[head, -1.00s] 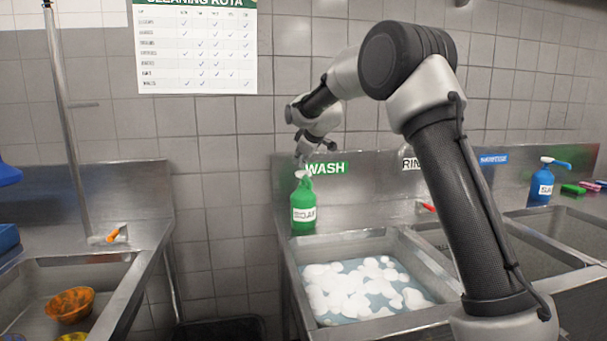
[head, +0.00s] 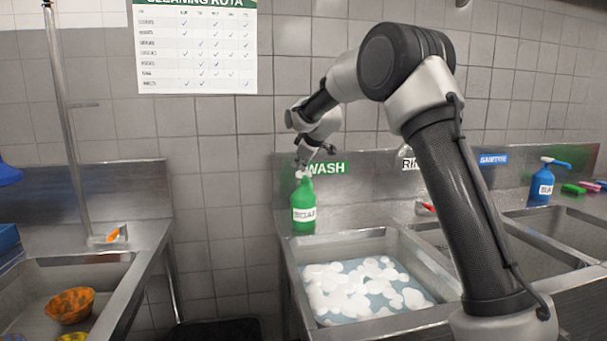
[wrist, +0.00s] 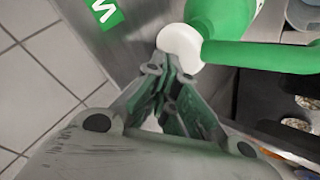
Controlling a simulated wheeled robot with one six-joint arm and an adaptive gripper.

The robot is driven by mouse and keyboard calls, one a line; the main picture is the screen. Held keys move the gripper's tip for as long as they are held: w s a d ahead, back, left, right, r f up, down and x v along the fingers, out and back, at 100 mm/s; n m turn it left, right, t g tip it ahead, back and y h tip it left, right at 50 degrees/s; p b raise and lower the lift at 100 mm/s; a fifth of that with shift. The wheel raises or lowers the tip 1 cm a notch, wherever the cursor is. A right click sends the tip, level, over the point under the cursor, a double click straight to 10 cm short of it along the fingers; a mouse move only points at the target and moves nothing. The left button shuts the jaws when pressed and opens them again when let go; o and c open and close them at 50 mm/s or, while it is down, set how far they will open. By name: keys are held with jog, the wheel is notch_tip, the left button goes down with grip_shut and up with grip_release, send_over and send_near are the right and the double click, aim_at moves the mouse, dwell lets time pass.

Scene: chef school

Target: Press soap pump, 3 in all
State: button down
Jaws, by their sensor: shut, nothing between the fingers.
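The green soap bottle (head: 303,206) with its white "SOAP" label stands upright on the ledge behind the foam-filled wash sink. Its white pump top (head: 300,174) is just below my gripper (head: 298,164). In the wrist view the white pump cap (wrist: 181,43) and a green spout (wrist: 262,56) show close beyond my gripper (wrist: 168,68). The fingers are shut with nothing between them, and their tips are at the edge of the cap. I cannot tell whether they touch it or whether the pump is pressed down.
The wash sink (head: 293,278) holds water and white foam in front of the bottle. A blue bottle (head: 541,188) stands far right near sponges (head: 573,189). An orange bowl (head: 70,305) sits in the left sink. The tiled wall and steel backsplash are close behind.

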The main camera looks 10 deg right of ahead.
aim_at(301, 173)
jog(key=shift+f, duration=0.85)
dwell(0.4)
jog(key=shift+r, duration=1.45)
jog(key=shift+r, duration=2.55)
